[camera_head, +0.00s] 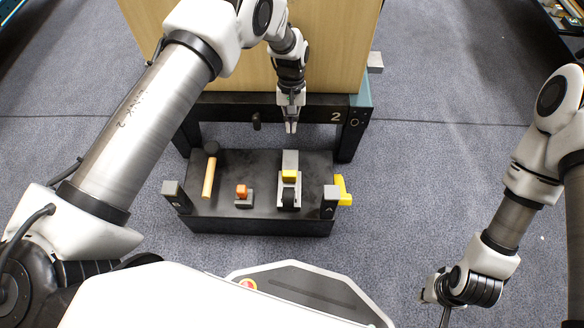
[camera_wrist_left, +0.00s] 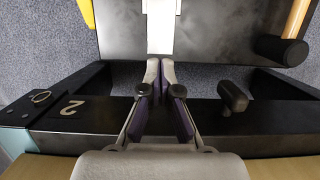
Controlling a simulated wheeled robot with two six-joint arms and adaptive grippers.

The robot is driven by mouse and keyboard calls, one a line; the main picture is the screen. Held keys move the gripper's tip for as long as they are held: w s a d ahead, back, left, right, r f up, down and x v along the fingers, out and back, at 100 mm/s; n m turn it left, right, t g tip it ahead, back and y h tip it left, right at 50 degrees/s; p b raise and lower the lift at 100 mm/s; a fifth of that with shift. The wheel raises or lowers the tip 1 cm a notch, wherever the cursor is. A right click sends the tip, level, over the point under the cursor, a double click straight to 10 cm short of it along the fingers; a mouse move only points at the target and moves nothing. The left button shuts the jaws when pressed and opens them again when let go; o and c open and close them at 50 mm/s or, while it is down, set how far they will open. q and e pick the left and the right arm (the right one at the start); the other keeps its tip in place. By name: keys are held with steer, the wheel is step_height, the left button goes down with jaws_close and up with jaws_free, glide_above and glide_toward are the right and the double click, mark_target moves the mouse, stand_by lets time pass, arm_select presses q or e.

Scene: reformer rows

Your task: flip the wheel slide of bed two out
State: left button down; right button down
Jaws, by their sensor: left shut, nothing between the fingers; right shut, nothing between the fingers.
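Bed two has a black end frame (camera_head: 220,107) marked "2" under a pale wooden panel (camera_head: 335,50). In front of it is a low black platform (camera_head: 265,212). On the platform stands a grey upright slide (camera_head: 290,160) with a yellow block (camera_head: 289,175) and a black wheel (camera_head: 288,199); its pale plate (camera_wrist_left: 161,28) shows in the left wrist view. My left gripper (camera_head: 291,127) is shut and empty, pointing down near the frame, just behind the slide; its fingertips (camera_wrist_left: 160,68) look apart from it. My right gripper (camera_head: 444,314) is shut, low at right, away from the bed.
A black knob (camera_head: 256,121) sticks out from the frame left of my left gripper. The platform also holds an orange-topped lever (camera_head: 242,191), a wooden-handled black-headed piece (camera_head: 209,178) and grey corner posts (camera_head: 331,193). A yellow part (camera_head: 343,190) juts out right. Carpet (camera_head: 430,190) right is clear.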

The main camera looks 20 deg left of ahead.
mark_target(291, 163)
arm_select(q)
steer(key=shift+r, duration=0.15)
steer(key=b+x, duration=0.4)
steer(key=x, duration=0.7)
steer(key=shift+b, duration=0.35)
steer(key=s, duration=0.3)
steer(key=shift+d+r, duration=0.35)
steer(key=shift+r, duration=0.05)
steer(key=shift+s+d, duration=0.1)
steer(key=shift+s, duration=0.3)
steer(key=shift+r, duration=0.1)
